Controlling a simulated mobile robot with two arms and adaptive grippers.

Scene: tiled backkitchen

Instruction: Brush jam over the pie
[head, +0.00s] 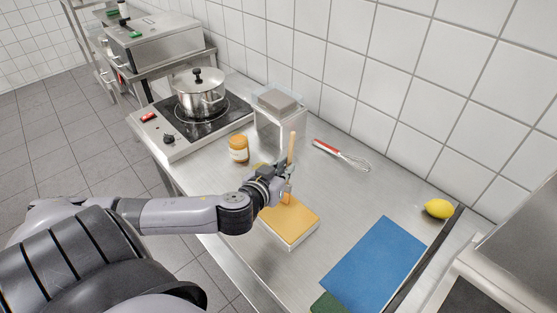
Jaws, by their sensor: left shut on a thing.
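The pie (292,228) is a flat rectangular block with a golden-yellow top and pale sides, lying on the steel counter in the middle of the head view. My left gripper (287,188) is over its back left part, shut on a brush (292,148) with an upright wooden handle. The brush's lower end is near a small orange-brown spot on the pie; I cannot tell whether it touches. My right gripper does not show.
A cooker (150,125) with a lidded steel pot (200,97) stands at the back left. A grey stand (281,127) is by the wall, with a red-handled whisk (342,155) to its right. A blue mat (374,262) and a lemon (438,208) lie on the right.

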